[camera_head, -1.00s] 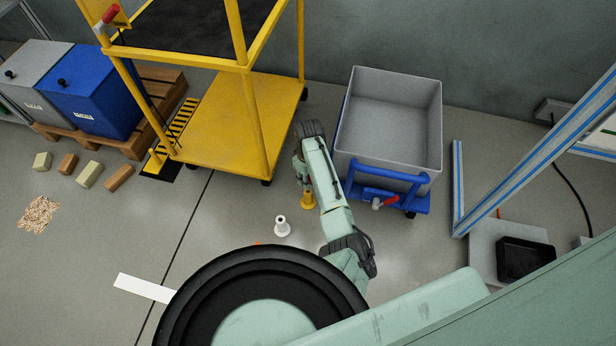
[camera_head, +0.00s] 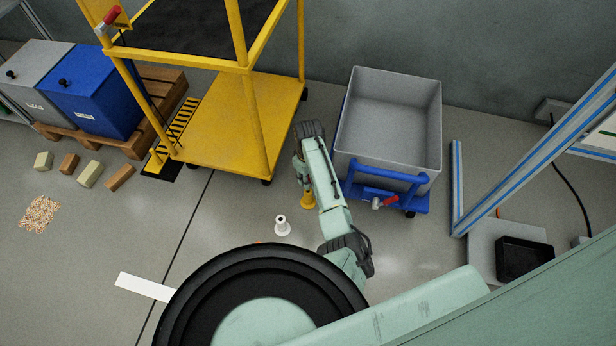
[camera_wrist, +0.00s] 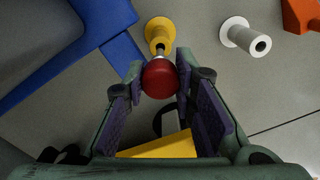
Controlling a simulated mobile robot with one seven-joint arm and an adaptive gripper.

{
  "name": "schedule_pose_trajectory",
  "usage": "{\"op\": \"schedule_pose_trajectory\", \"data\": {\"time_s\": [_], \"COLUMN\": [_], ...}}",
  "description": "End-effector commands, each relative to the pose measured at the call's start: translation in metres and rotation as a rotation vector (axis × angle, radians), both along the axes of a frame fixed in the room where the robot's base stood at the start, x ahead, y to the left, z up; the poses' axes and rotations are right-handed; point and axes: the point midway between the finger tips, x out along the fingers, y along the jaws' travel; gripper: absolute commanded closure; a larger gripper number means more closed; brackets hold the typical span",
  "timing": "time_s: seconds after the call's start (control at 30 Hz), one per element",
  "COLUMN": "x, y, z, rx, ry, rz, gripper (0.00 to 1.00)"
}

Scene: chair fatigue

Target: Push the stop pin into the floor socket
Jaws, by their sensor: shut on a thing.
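The stop pin has a red knob (camera_wrist: 160,78) and a short metal shaft, seen in the wrist view. My gripper (camera_wrist: 161,72) is shut on the red knob, one finger on each side. The yellow floor socket (camera_wrist: 160,30) is just beyond the knob, and the shaft lines up with its mouth. I cannot tell how far the shaft is inside. In the head view my gripper (camera_head: 301,170) is directly by the yellow socket (camera_head: 308,200), and the pin is mostly hidden. A white socket (camera_head: 282,226) stands apart on the floor; it also shows in the wrist view (camera_wrist: 245,37).
A yellow trolley (camera_head: 215,125) stands behind on the left. A grey bin (camera_head: 390,115) on a blue cart (camera_head: 385,195) stands close on the right. An orange object (camera_wrist: 302,14) lies past the white socket. Several blocks (camera_head: 88,172) lie far left. The floor between is clear.

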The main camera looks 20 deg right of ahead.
Motion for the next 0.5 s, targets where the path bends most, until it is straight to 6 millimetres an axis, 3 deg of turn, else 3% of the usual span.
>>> {"op": "schedule_pose_trajectory", "data": {"time_s": [0.5], "x": [0.0], "y": [0.0], "z": [-0.011], "rx": [0.0], "ry": [0.001], "rz": [-0.001], "gripper": [1.0]}}
